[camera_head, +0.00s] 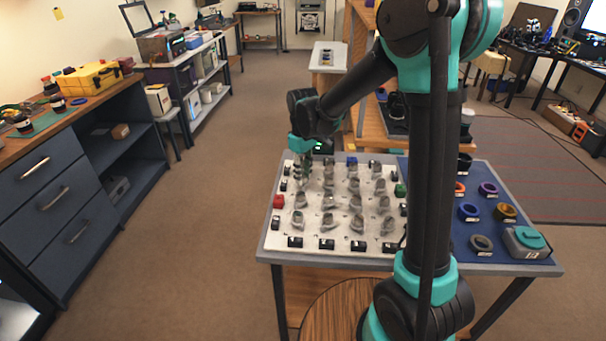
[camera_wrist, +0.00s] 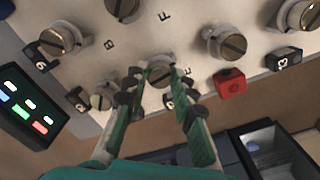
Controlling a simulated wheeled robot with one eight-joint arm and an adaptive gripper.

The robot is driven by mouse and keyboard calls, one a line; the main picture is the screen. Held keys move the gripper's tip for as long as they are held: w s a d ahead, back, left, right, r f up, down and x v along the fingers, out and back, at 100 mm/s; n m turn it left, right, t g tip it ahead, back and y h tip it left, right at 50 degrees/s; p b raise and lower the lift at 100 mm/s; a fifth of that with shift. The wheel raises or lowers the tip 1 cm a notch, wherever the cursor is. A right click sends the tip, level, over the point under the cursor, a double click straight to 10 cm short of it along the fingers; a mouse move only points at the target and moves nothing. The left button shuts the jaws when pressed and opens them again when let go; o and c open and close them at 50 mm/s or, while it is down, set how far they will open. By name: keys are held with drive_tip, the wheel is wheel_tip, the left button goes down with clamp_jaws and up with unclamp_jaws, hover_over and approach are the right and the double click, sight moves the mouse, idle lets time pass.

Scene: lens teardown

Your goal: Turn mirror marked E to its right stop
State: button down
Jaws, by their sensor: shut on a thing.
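My gripper (camera_wrist: 160,70) is shut on a round slotted mirror mount (camera_wrist: 162,77) at the board's edge in the wrist view, one finger on each side. Its metal face shows between the fingertips, with a slanting slot. The letter of this mount is not readable; the letters B and F show on the white board (camera_wrist: 195,62) farther in. In the head view my gripper (camera_head: 303,168) is over the far left part of the white board (camera_head: 313,234), and the held mount is hidden there.
Other mirror mounts stand close by, such as one on the right (camera_wrist: 228,43) and one at upper left (camera_wrist: 58,40). A red block (camera_wrist: 230,82) and black numbered blocks (camera_wrist: 284,58) sit between them. A blue mat with coloured rings (camera_head: 468,212) lies to the right.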

drive_tip(key=m, duration=0.5)
drive_tip(key=shift+m, duration=0.3)
drive_tip(key=m, duration=0.4)
drive_tip(key=shift+m, duration=0.4)
drive_tip(key=c, duration=1.3)
unclamp_jaws()
drive_tip(key=shift+o, duration=0.2)
wheel_tip(320, 180, up, 12)
